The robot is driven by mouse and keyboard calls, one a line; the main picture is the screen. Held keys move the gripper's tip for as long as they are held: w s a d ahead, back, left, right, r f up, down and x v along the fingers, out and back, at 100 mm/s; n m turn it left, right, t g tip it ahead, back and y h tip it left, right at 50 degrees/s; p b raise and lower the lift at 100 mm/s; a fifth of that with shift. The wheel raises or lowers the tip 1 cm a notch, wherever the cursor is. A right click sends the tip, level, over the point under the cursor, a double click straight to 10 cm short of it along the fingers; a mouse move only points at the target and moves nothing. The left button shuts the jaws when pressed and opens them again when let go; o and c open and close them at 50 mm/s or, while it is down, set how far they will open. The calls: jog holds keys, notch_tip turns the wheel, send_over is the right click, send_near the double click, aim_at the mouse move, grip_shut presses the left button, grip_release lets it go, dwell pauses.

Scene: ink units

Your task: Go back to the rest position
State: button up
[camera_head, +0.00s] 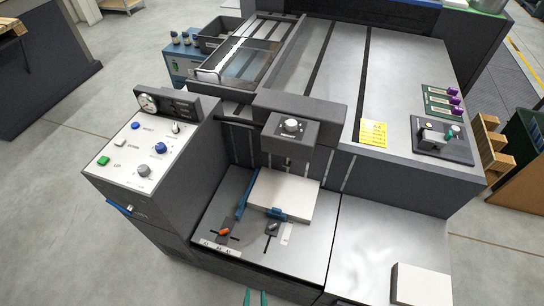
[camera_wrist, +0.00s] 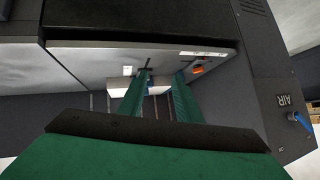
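In the head view the white stack (camera_head: 283,193) lies on the tray against blue guides (camera_head: 243,195), and the orange lever (camera_head: 223,231) is at front left. The rest of my arm is hidden.
The control panel (camera_head: 150,150) with knobs and buttons stands left of the tray. A metal side table (camera_head: 375,235) with a white block (camera_head: 421,284) is at right. The press top (camera_head: 410,80) carries a yellow note (camera_head: 373,133). Open grey floor lies at left.

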jog(key=s+d+r+n+t, duration=0.1)
jog(key=s+r, duration=0.1)
jog(key=r, duration=0.5)
jog(key=s+d+r+n+t, duration=0.1)
jog(key=s+d+r+t, duration=0.1)
jog(key=r, duration=0.6)
jog(key=s+d+r+t, duration=0.2)
jog(key=s+r, duration=0.2)
jog(key=r, duration=0.3)
jog(key=shift+s+d+r+n+h, duration=0.25)
jog(key=shift+r+n+h, duration=0.05)
jog(key=shift+n+h, duration=0.1)
